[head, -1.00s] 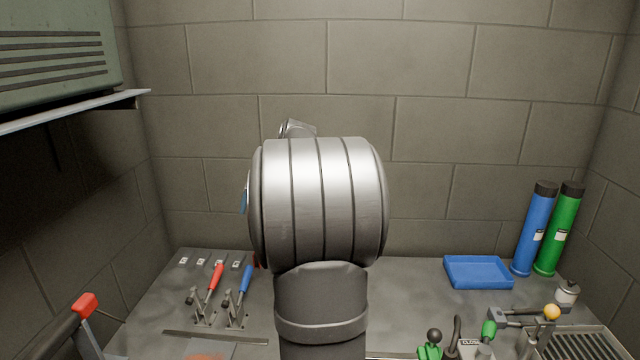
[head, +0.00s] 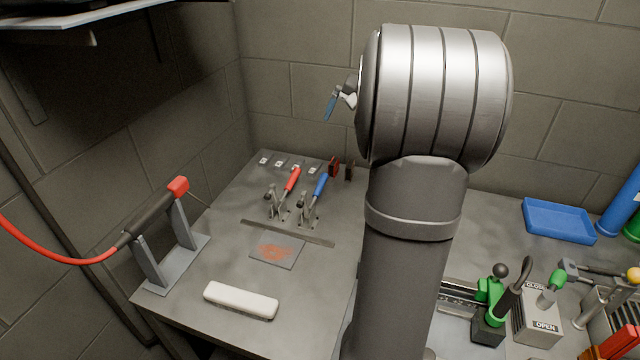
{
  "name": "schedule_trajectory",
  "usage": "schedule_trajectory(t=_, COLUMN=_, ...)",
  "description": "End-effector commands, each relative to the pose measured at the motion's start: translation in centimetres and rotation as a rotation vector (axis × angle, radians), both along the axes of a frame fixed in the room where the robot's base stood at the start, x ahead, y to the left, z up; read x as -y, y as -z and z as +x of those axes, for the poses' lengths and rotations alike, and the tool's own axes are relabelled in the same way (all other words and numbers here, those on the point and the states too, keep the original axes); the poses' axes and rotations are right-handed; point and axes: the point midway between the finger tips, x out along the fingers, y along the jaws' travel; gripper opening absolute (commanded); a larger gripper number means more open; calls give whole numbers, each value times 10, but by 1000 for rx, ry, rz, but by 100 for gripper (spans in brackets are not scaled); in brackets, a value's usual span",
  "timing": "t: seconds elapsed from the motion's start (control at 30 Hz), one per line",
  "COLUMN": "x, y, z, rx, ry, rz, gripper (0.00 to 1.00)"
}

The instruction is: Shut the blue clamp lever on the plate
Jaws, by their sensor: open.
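The blue clamp lever (head: 320,187) rises at a slant, leaning up and to the right, from its metal toggle clamp (head: 307,212) on the grey table at the back left. A red clamp lever (head: 291,181) stands just left of it in a similar pose. A small grey plate (head: 290,262) with an orange mark lies in front of the clamps. My gripper (head: 338,101) is partly hidden behind my large arm joint. A blue fingertip and a pale part of it show. It is open, apart from the levers and higher in the picture than them.
A flat bar (head: 288,233) lies between clamps and plate. A white block (head: 240,300) lies at the front left. A red-tipped tool (head: 155,212) rests on a stand at left. A blue tray (head: 558,221) and green-handled clamps (head: 491,305) are at right.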

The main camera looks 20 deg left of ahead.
Motion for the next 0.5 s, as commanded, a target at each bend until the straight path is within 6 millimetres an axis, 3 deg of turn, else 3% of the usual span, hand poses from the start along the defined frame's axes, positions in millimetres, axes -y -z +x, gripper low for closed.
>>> schedule_trajectory(t=0.03, x=0, y=0, z=0, rx=0, ry=0, rz=0, gripper=98)
schedule_trajectory(t=0.17, x=-4, y=10, z=5, rx=2, ry=12, rz=-26, gripper=72)
schedule_trajectory(t=0.3, x=-23, y=50, z=25, rx=37, ry=60, rz=-143, gripper=47)
schedule_trajectory(t=0.5, x=-66, y=109, z=57, rx=174, ry=111, rz=-306, gripper=47)
